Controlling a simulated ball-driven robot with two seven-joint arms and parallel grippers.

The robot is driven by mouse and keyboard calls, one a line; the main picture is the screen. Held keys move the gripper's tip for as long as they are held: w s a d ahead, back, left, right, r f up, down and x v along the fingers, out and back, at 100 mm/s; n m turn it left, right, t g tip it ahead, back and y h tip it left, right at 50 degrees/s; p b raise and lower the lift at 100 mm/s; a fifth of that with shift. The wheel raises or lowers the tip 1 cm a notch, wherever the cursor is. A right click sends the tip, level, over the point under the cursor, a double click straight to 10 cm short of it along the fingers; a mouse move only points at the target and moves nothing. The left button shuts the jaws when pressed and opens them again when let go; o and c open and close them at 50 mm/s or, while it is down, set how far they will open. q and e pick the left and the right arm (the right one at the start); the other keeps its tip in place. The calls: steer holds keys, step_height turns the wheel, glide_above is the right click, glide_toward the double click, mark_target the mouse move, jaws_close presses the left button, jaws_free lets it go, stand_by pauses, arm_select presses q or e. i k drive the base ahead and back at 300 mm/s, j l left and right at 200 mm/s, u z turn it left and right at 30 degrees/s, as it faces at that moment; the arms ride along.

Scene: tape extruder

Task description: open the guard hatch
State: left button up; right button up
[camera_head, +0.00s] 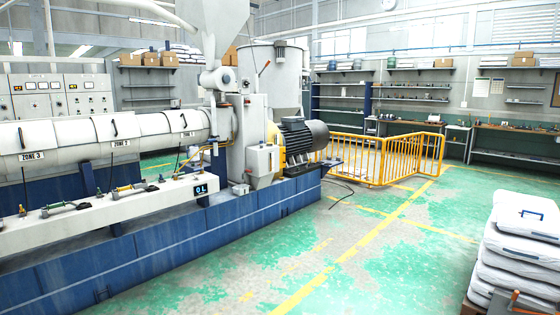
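The tape extruder's long grey barrel (75,139) runs in from the left, with covers labelled ZONE 3, ZONE 2 and ZONE 1. The covers carry black handles (115,128) and look closed. Toward the right end, a grey housing (251,125) stands beside the barrel, with a smaller grey box (262,162) low in front of it. I cannot tell which of these panels is the guard hatch. Neither of my grippers is in view.
A blue machine base (170,245) with a white ledge (120,205) lies across the left foreground. A dark motor (303,137) and a yellow railing (385,157) stand beyond. Stacked white sacks (520,245) stand at right. The green floor between is mostly clear, with a cable.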

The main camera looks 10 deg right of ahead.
mark_target(282, 156)
steer(key=i+l+z, duration=0.4)
steer(key=i+z, duration=0.35)
steer(key=i, duration=0.15)
steer(key=i+z, duration=0.2)
steer(key=i, duration=4.8)
steer(key=l, duration=0.1)
